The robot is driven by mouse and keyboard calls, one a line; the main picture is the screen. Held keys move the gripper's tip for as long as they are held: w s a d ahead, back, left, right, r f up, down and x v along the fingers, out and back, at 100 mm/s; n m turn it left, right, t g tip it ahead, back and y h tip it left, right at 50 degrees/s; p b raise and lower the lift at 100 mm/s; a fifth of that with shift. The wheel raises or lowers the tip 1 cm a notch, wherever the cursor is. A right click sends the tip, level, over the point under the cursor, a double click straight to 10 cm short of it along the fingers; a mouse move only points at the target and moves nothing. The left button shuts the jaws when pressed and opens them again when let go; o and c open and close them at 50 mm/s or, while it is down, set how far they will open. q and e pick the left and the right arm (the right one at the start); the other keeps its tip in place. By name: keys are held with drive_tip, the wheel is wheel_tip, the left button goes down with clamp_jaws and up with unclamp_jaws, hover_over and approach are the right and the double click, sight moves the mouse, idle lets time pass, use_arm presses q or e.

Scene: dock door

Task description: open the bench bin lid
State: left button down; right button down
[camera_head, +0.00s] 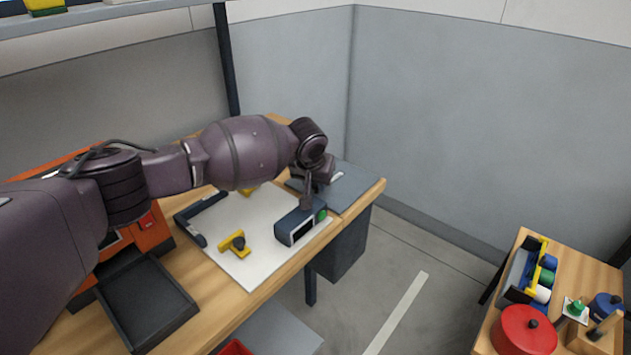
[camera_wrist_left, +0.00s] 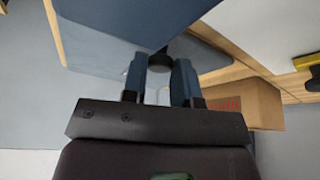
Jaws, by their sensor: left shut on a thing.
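The bench bin lid (camera_head: 352,190) is a flat blue-grey panel at the right end of the wooden bench. The dark bin body (camera_head: 344,246) hangs below that end. My left gripper (camera_head: 318,172) is over the lid's left part and hides some of it. In the left wrist view, the gripper's two blue fingers (camera_wrist_left: 160,78) are closed about a small black knob (camera_wrist_left: 160,62), beside blue panels. I cannot tell whether the lid is raised. My right gripper is not in view.
A dark device (camera_head: 295,228) with a green button stands on the white mat (camera_head: 255,262), close to my gripper. A yellow and black item (camera_head: 235,244) and a black tray (camera_head: 147,300) are further left. A cardboard box (camera_wrist_left: 245,98) shows in the wrist view. A grey wall stands behind.

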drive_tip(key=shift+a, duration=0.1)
